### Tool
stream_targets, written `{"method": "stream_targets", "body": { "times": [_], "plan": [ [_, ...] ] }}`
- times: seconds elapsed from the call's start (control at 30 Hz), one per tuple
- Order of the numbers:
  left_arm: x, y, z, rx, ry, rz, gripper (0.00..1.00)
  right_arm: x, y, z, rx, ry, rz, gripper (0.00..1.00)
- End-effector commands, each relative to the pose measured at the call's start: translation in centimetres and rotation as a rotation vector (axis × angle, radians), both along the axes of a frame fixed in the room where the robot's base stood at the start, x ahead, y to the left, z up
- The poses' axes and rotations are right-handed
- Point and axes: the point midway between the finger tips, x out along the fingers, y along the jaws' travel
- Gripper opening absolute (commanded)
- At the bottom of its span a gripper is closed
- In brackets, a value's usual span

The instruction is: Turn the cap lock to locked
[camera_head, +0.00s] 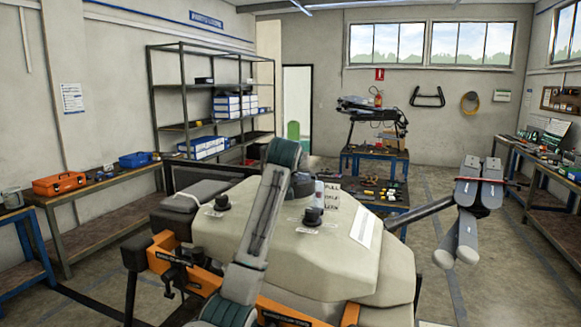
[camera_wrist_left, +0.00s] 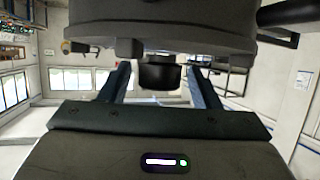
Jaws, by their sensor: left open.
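The spray drone's large beige tank (camera_head: 285,240) fills the middle of the head view, with black knob-like fittings (camera_head: 222,203) on top. A dark fitting (camera_head: 312,215) stands on the tank just right of my left arm. My left gripper (camera_wrist_left: 159,74) is open in the left wrist view, with one finger on each side of a short black cylinder (camera_wrist_left: 160,77). This cylinder projects from a wide dark round body. I cannot tell whether the fingers touch it, or whether it is the cap lock. My left arm hides part of the tank in the head view.
Folded grey drone arms (camera_head: 470,205) reach out at the right. An orange frame (camera_head: 170,255) runs along the drone's front left. Workbenches with tools line both walls. A shelf rack (camera_head: 210,90) stands behind. Open floor lies at the right.

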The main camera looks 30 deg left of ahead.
Motion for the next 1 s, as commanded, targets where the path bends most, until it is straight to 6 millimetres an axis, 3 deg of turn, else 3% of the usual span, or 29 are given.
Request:
{"method": "stream_targets", "body": {
  "times": [0.13, 0.37, 0.6, 1.0],
  "plan": [
    [0.5, 0.3, -0.2, 0.000, -0.001, 0.000, 0.57, 1.6, 1.3, 0.0, 0.014, -0.022, -0.004, 0.36],
    [0.5, 0.3, -0.2, 0.000, -0.001, 0.000, 0.57, 0.8, 1.4, -0.1, 0.016, -0.012, -0.005, 0.36],
    [0.5, 0.3, -0.2, 0.000, -0.001, 0.000, 0.12, -0.3, 0.8, 0.0, 0.008, 0.002, -0.002, 0.36],
    [0.4, 0.4, -0.3, 0.001, -0.001, -0.071, 0.12, 0.3, 0.4, -0.3, 0.004, -0.004, -0.001, 0.36]
  ]
}}
